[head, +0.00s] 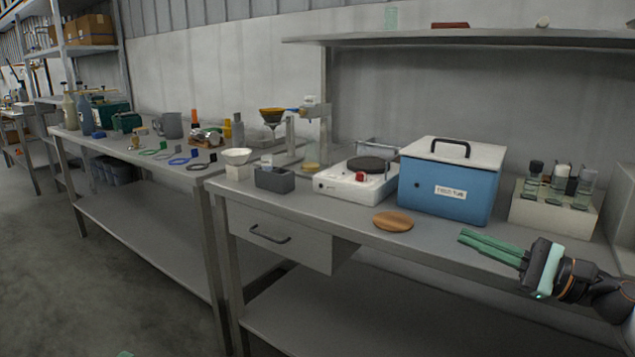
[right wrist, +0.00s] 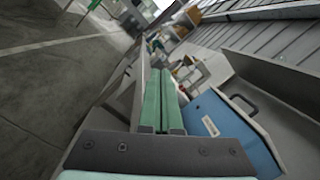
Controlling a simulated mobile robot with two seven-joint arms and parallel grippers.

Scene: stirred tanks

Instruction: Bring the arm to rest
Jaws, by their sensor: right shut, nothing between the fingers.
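My right gripper (head: 487,246) reaches in from the right in the head view, in front of the bench's front edge. Its two green fingers lie together, shut and empty, pointing left. In the right wrist view the shut fingers (right wrist: 162,100) point away along the bench, with nothing between them. They are apart from the blue box (head: 447,184) and the round wooden disc (head: 393,221). A small green tip (head: 125,354) shows at the bottom edge of the head view; it looks like my left gripper, and too little shows to tell its state.
A drawer (head: 275,238) hangs under the top. A shelf (head: 460,39) runs above. Another bench with tools stands left. The floor at left is clear.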

